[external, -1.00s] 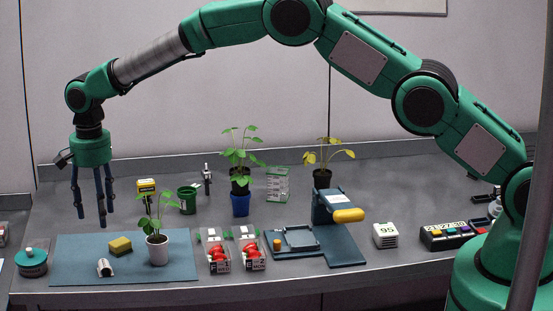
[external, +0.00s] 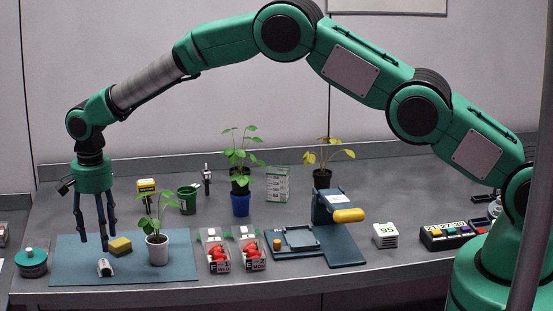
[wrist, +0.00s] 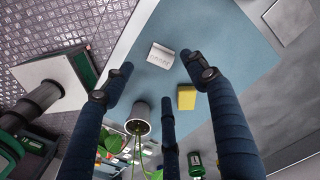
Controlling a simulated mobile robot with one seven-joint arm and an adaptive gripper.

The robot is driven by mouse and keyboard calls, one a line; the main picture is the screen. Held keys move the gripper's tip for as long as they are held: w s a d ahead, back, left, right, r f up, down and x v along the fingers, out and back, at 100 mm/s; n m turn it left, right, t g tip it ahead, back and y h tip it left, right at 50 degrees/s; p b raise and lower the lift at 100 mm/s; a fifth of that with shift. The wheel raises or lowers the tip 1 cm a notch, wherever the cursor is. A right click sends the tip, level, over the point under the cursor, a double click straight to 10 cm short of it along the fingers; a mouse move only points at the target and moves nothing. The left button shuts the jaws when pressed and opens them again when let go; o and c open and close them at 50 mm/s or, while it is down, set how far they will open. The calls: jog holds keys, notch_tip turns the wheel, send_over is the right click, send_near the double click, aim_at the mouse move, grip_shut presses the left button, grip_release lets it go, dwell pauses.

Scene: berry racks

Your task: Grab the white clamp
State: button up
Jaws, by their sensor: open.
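The white clamp (external: 105,267) is a small arched white piece lying on the blue mat (external: 70,262) near its front edge. In the wrist view the clamp (wrist: 160,56) lies beyond the fingertips, between the left and right fingers. My gripper (external: 98,240) has several long dark blue fingers pointing down, open and empty. It hangs above the mat, close over the clamp and beside the yellow sponge (external: 120,246). The sponge also shows in the wrist view (wrist: 187,97), near the right finger. I cannot tell the exact height of the fingertips above the mat.
A potted seedling (external: 157,247) stands on the mat right of the sponge. A teal-lidded round container (external: 32,262) is left of the mat. Strawberry punnets (external: 217,257) and a blue stand (external: 345,252) are to the right. The mat's left part is clear.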

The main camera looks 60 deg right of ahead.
aim_at(104, 262)
jog(key=shift+f, duration=1.4)
jog(key=shift+f, duration=2.6)
jog(key=shift+c, duration=0.3)
jog(key=c, duration=0.8)
